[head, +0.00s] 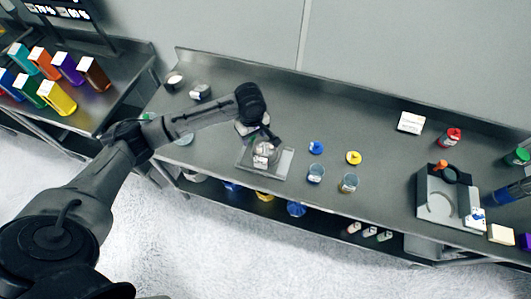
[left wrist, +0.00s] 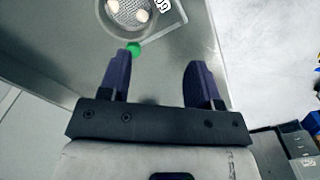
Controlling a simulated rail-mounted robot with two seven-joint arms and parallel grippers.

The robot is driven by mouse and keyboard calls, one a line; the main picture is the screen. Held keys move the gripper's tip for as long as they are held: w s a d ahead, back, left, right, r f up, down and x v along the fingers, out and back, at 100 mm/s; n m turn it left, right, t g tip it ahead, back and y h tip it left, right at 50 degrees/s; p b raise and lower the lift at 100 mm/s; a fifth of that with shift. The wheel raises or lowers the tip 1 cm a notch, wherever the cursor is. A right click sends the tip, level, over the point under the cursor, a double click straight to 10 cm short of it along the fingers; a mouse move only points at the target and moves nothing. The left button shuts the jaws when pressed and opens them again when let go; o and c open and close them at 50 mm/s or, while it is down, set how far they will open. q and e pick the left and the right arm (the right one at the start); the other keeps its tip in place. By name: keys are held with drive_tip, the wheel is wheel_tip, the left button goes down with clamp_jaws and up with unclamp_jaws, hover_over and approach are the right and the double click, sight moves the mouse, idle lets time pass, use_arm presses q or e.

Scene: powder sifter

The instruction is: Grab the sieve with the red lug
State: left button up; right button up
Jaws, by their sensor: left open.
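My left gripper (head: 271,140) is above the grey bench, near a clear round vessel (head: 262,155) on a square plate. In the left wrist view my left gripper (left wrist: 160,66) is open, with nothing between its fingers. Beyond the fingertips is a round mesh sieve (left wrist: 128,14) holding pale lumps. A green lug (left wrist: 135,49) sticks out from it towards the left finger. I cannot make out a red lug in either view. Parts of the bench left of the gripper are hidden by my arm. My right gripper is not in view.
Small dark round containers (head: 200,91) stand at the bench's left end. Blue (head: 316,147) and yellow (head: 354,157) knobbed items and two glass jars (head: 315,174) stand right of the plate. A red-lidded jar (head: 451,138) and a grey device (head: 437,207) are farther right.

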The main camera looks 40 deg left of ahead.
use_arm(q)
approach(263, 152)
drive_tip(key=s+f, duration=0.1)
drive_tip(key=f, duration=0.1)
drive_tip(key=s+f, duration=0.1)
drive_tip(key=f, duration=0.2)
drive_tip(key=s+f, duration=0.1)
drive_tip(key=f, duration=0.1)
drive_tip(key=shift+s+a+f, duration=0.25)
drive_tip(key=shift+s, duration=0.15)
drive_tip(key=shift+c, duration=0.4)
drive_tip(key=c, duration=1)
drive_tip(key=shift+r, duration=0.1)
